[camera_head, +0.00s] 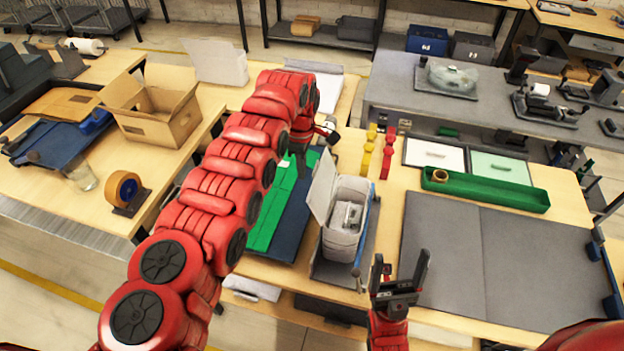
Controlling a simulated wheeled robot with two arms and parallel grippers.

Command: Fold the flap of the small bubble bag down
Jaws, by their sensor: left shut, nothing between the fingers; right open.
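The small bubble bag (341,243) is white and stands upright in a holder (329,271) near the table's front edge. Its flap (322,187) stands up on the left side, and the mouth is open with a pale wrapped item (347,215) showing inside. My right gripper (400,272) is open and empty, fingers up, to the right of the bag and nearer to me.
A green and dark blue mat (290,207) lies left of the bag. Yellow (368,153) and red (388,153) strips lie behind it. A grey mat (490,262) lies clear on the right, with a green tray (485,192) behind. An open cardboard box (150,110) stands far left.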

